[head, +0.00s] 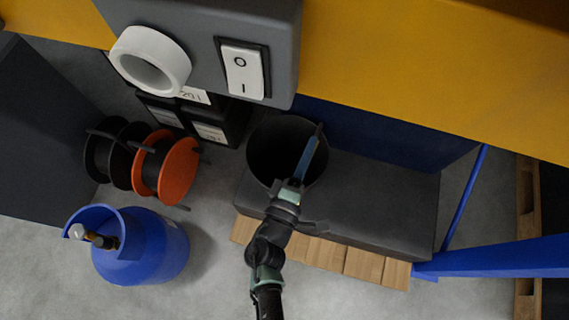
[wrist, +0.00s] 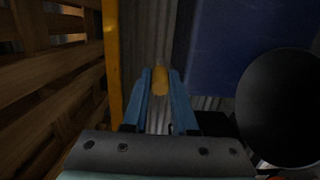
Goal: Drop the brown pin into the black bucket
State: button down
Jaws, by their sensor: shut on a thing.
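My gripper (head: 312,150) has blue fingers and reaches over the right part of the black bucket (head: 266,150) in the head view. In the wrist view its fingers are shut on a small yellowish-brown pin (wrist: 160,82), held between the fingertips. The pin cannot be made out in the head view. The bucket is round and open at the top, with a dark interior. A large black round shape (wrist: 282,108) is to the right of the fingers in the wrist view; I cannot tell for sure that it is the bucket.
A dark grey block (head: 385,205) lies right of the bucket, above wooden slats (head: 330,257). A blue gas cylinder (head: 150,248) and an orange cable reel (head: 178,170) stand left. A grey box with a white switch (head: 243,72) and white ring (head: 150,60) is above.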

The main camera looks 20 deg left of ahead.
jog(key=w+a+f+b, duration=0.2)
jog(key=f+b, duration=0.4)
jog(key=b, duration=0.3)
jog(key=w+a+f+y+b, duration=0.1)
jog(key=w+a+f+b, duration=0.1)
jog(key=w+f+b, duration=0.2)
jog(key=w+a+f+n+y+b, duration=0.1)
jog(key=w+a+f+b, duration=0.1)
jog(key=f+b, duration=0.8)
jog(key=w+b, duration=0.1)
jog(key=b, duration=0.5)
jog(key=shift+a+f, duration=0.2)
jog(key=shift+a, duration=0.15)
jog(key=c, duration=0.6)
grip_release()
